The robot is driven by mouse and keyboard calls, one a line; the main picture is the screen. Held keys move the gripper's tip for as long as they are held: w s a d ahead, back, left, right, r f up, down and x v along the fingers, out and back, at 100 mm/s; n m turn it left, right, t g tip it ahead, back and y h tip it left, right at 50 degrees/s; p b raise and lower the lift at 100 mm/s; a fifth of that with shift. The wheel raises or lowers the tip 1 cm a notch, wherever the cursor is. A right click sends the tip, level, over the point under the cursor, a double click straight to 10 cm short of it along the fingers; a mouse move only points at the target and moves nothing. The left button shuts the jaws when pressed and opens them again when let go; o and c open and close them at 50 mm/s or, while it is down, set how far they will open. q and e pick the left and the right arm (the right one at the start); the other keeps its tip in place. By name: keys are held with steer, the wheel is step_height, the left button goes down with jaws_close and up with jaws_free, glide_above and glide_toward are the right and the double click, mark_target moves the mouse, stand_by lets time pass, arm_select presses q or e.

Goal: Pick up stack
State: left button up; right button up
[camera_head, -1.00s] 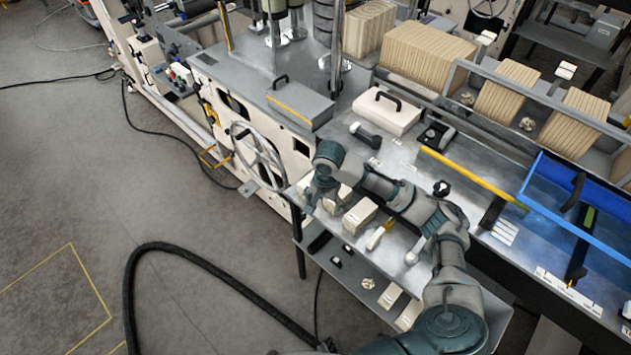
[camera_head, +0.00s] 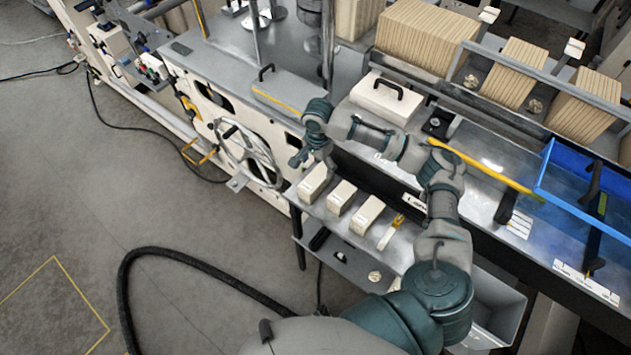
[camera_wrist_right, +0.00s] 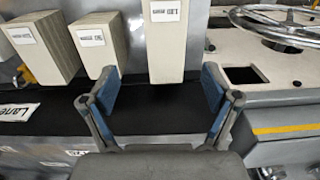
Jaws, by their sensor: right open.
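Three cream, block-shaped stacks stand in a row on the narrow front ledge: the left stack (camera_head: 313,181), the middle stack (camera_head: 341,197) and the right stack (camera_head: 367,215). My right gripper (camera_head: 313,159) is open and empty, just behind the left stack in the head view. In the right wrist view the open fingers of the gripper (camera_wrist_right: 160,78) point toward one labelled stack (camera_wrist_right: 167,50), which lies ahead between them. Two other labelled stacks (camera_wrist_right: 101,45) (camera_wrist_right: 42,45) are to its left. My left gripper is not in view.
A handwheel (camera_head: 249,152) stands left of the ledge. A white block with a black handle (camera_head: 380,105) and a yellow bar (camera_head: 485,170) lie on the machine top. A blue tray (camera_head: 565,200) is at right. A black hose (camera_head: 190,265) crosses the floor.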

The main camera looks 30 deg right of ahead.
mark_target(317, 177)
step_height(317, 177, down, 4)
steer(key=shift+w+a+r, duration=0.1)
steer(key=shift+w, duration=0.05)
steer(key=f, duration=0.3)
steer(key=shift+w+d+f, duration=0.2)
steer(key=shift+d+f, duration=0.05)
steer(key=f, duration=0.3)
steer(key=shift+w+f, duration=0.2)
steer(key=shift+f, duration=0.1)
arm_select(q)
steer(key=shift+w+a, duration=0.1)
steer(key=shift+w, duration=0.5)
arm_select(e)
steer(key=shift+a, duration=0.1)
steer(key=c, duration=1.4)
